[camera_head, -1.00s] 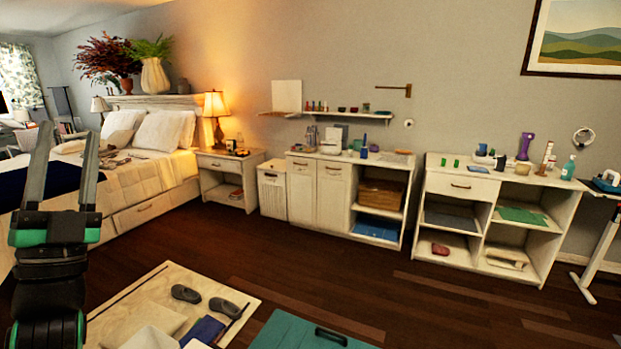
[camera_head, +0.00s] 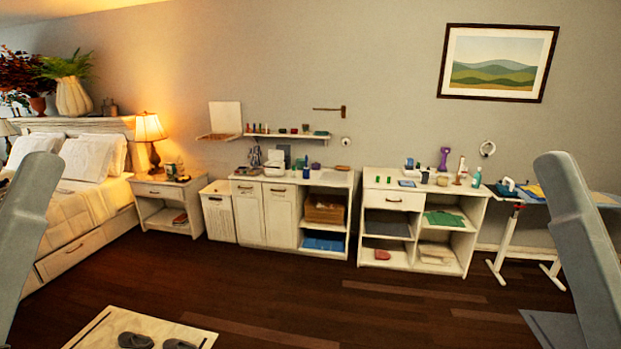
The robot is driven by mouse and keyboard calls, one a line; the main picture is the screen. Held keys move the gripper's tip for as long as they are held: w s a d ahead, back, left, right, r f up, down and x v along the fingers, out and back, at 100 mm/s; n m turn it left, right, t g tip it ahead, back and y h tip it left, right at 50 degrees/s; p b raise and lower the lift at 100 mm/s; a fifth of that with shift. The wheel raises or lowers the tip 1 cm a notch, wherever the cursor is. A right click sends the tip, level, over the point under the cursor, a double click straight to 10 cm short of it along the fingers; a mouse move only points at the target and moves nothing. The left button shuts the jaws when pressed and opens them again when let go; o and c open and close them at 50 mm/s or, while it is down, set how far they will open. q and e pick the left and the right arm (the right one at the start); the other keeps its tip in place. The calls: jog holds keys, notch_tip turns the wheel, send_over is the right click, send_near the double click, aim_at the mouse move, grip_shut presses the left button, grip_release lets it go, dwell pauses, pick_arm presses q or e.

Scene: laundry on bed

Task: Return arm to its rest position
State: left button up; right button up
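A grey link of my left arm (camera_head: 28,225) rises at the left edge of the head view. A grey link of my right arm (camera_head: 583,250) rises at the right edge. Neither link appears to touch any furniture. Both grippers are out of the picture, so their fingers and anything in them are hidden.
A bed (camera_head: 85,220) stands at the left, beside a nightstand (camera_head: 165,190) with a lit lamp (camera_head: 150,130). Two white cabinets (camera_head: 262,215) (camera_head: 392,200) line the wall. A mat with slippers (camera_head: 100,335) lies at the bottom. The wooden floor (camera_head: 300,290) between is clear.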

pick_arm(q)
notch_tip(320, 180, up, 17)
jog(key=p, duration=1.3)
pick_arm(e)
notch_tip(320, 180, up, 17)
pick_arm(q)
jog(key=shift+r, duration=0.1)
pick_arm(e)
jog(key=shift+r, duration=0.1)
